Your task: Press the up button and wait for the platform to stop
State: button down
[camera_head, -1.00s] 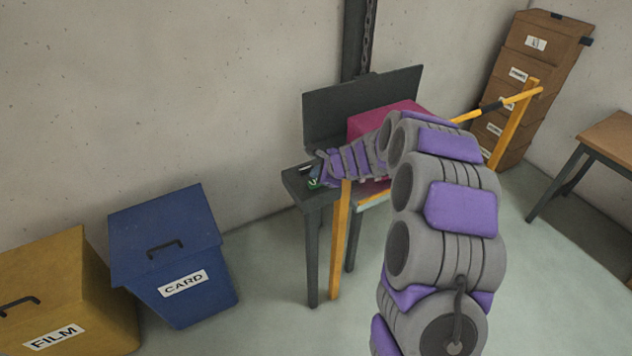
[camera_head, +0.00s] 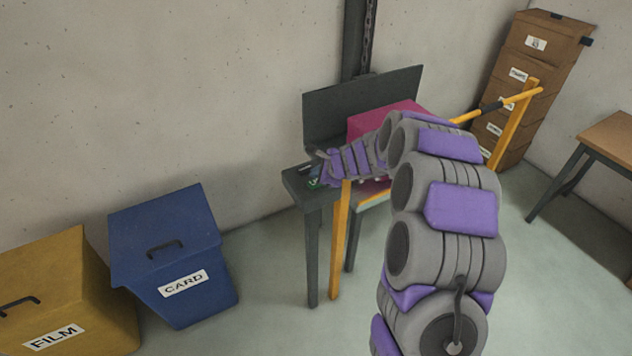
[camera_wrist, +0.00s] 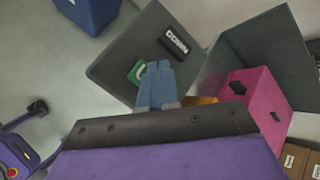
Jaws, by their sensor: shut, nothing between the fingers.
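A dark grey control stand (camera_head: 294,184) stands by the wall. In the wrist view its top (camera_wrist: 125,50) carries a black plate marked DOWN (camera_wrist: 173,43) and a green button piece (camera_wrist: 137,73) with a white mark, partly hidden by my fingers. My gripper (camera_wrist: 155,72) is shut and empty, its blue fingertips over the stand top beside the green piece. I cannot tell whether they touch it. The green piece also shows small in the head view (camera_head: 313,184). A magenta box (camera_head: 385,117) is beside the stand and also shows in the wrist view (camera_wrist: 257,98). My arm hides most of the platform.
A dark upright panel (camera_head: 350,100) is behind the box, with a dark mast (camera_head: 356,40) on the wall. A yellow rail (camera_head: 512,125) is at right. Blue CARD (camera_head: 175,255) and yellow FILM (camera_head: 60,290) bins are at left. Brown stacked boxes (camera_head: 530,80) are behind.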

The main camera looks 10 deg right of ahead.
jog(key=shift+f, duration=0.1)
jog(key=shift+f, duration=0.25)
